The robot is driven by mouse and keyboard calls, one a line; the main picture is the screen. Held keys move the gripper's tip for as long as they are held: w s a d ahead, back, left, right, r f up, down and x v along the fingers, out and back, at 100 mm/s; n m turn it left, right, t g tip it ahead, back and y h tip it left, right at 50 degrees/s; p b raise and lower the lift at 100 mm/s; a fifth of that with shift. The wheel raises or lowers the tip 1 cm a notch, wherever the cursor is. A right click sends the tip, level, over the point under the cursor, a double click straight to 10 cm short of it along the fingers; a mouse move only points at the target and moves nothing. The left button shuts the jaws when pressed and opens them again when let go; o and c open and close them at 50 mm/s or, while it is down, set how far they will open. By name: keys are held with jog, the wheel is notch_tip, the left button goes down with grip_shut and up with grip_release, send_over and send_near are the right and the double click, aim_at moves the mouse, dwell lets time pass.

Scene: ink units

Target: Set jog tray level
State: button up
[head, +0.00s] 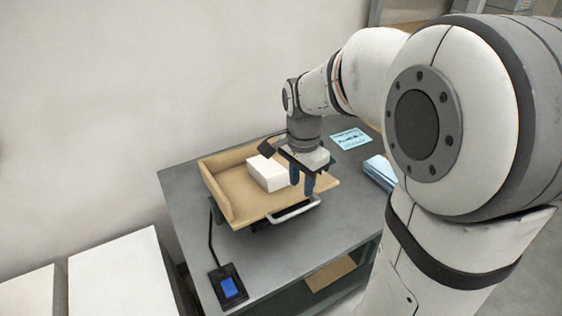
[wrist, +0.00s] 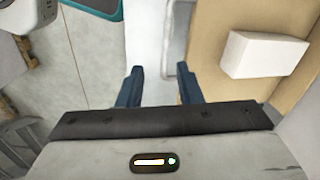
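The jog tray (head: 238,199) is a tan open tray with raised walls at its left and back, on a dark base on the grey table. It looks tilted, but I cannot tell the exact angle. A white paper block (head: 268,173) lies in it; it also shows in the wrist view (wrist: 262,55). A silver bar handle (head: 293,212) runs along the tray's front right side. My gripper (head: 302,187) points down over the tray's right part near the handle. Its blue fingers are apart in the wrist view (wrist: 159,86), with the handle seen beyond, between them.
A foot-pedal-like black box with a blue button (head: 229,287) sits at the table's (head: 190,205) front left corner, cabled toward the tray. A light blue card (head: 350,139) and blue stack (head: 380,172) lie at right. White boxes (head: 115,275) stand left of the table.

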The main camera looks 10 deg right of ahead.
jog(key=shift+m, duration=0.8)
jog(key=f, duration=0.6)
jog(key=w+f, duration=0.1)
jog(key=f, duration=0.2)
jog(key=shift+w+d+f, duration=0.1)
jog(key=shift+f, duration=0.2)
grip_shut()
